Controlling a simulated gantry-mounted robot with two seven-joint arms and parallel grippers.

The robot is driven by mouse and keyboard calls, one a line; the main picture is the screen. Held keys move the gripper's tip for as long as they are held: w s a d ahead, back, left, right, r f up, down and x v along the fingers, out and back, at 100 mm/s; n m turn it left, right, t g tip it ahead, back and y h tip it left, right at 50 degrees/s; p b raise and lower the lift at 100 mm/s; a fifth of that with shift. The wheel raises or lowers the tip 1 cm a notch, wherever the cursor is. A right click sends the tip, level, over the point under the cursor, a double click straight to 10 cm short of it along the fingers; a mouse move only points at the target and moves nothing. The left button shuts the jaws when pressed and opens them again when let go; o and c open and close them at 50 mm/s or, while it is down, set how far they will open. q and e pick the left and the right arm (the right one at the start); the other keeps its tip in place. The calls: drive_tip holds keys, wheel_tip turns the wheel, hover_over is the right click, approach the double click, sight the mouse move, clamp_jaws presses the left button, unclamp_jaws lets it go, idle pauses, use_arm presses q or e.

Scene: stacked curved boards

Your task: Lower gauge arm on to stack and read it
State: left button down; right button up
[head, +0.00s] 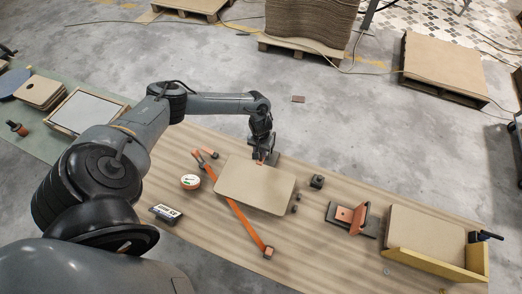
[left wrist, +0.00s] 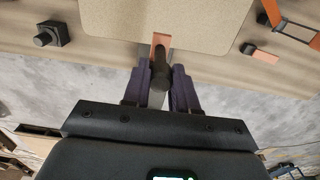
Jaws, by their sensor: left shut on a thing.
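My left gripper (head: 262,150) is at the stack's far edge. In the left wrist view its two dark purple fingers (left wrist: 160,88) are shut on the black handle (left wrist: 159,65) of an orange gauge arm (left wrist: 160,42). The orange end reaches the board's edge; I cannot tell whether it touches the top. The gauge's scale is not readable. My right gripper is out of view.
A long orange strip (head: 234,210) runs diagonally beside the stack. A round tin (head: 190,182) and a black display box (head: 166,212) lie left. A black knobbed block (head: 317,181), an orange-faced bracket (head: 352,217) and a yellow-edged board tray (head: 430,263) stand right.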

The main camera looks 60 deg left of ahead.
sight(260, 160)
use_arm(q)
drive_tip(key=shift+f+b, duration=0.6)
drive_tip(key=shift+f, duration=0.65)
drive_tip(key=shift+f+b, duration=0.75)
drive_tip(key=shift+f, duration=0.6)
drive_tip(key=shift+f+b, duration=0.95)
drive_tip(key=shift+f, duration=0.7)
drive_tip(key=shift+f+b, duration=0.75)
drive_tip(key=shift+f, duration=0.4)
drive_tip(key=c, duration=0.7)
unclamp_jaws()
drive_tip(key=shift+r, duration=0.15)
